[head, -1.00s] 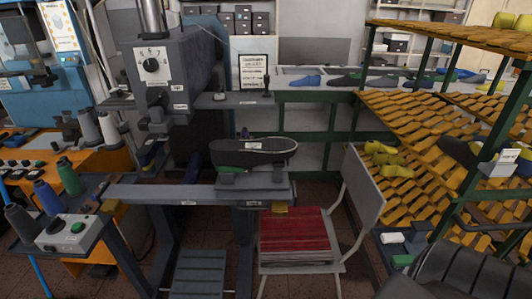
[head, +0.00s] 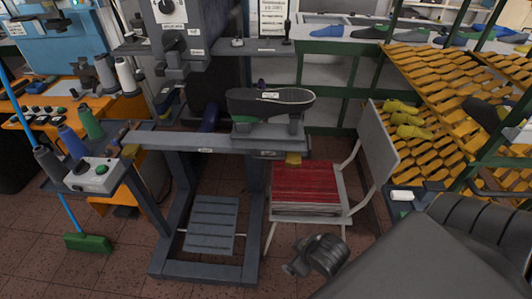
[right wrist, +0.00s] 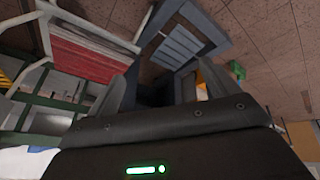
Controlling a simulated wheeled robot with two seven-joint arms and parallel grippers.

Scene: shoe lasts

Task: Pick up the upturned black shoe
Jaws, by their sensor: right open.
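The upturned black shoe (head: 285,97) lies sole up on a support (head: 265,130) at the right end of the grey machine bench (head: 190,143) in the head view. A small white label is on its sole. The shoe does not show in the right wrist view. My right gripper (head: 294,268) is low in the head view, in front of the chair and well below the shoe. Its two fingers stand apart and empty in the right wrist view (right wrist: 160,88). My left gripper is out of view.
A grey chair (head: 380,150) with a red striped seat stands close to the right of the bench. A slatted footrest (head: 212,224) is below. Thread spools and a button box (head: 93,173) are at left. Yellow slatted racks (head: 455,85) fill the right.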

